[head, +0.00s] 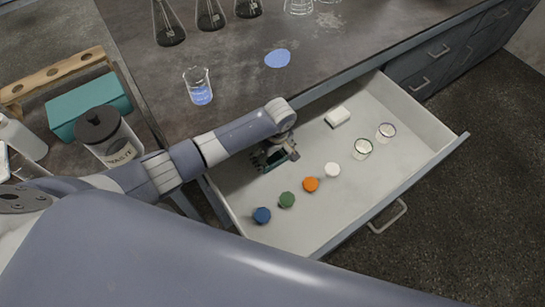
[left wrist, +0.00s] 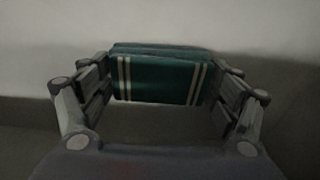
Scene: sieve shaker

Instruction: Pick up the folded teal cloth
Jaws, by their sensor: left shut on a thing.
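The folded teal cloth shows in the left wrist view as a dark teal block (left wrist: 160,80) with pale stripes near both ends. My left gripper (head: 276,157) is down inside the open drawer (head: 330,215), at its left end by the cabinet. In the left wrist view its fingers stand at the two ends of the cloth and are shut on it. In the head view the cloth is mostly hidden by the gripper. I cannot tell whether the cloth touches the drawer floor. My right gripper is in neither view.
In the drawer lie blue (head: 262,215), green (head: 287,200), orange (head: 311,184) and white (head: 332,170) caps, a white block (head: 338,116) and two glass jars (head: 363,148). A beaker (head: 199,88) and flasks stand on the counter. A waste jar (head: 108,137) stands left.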

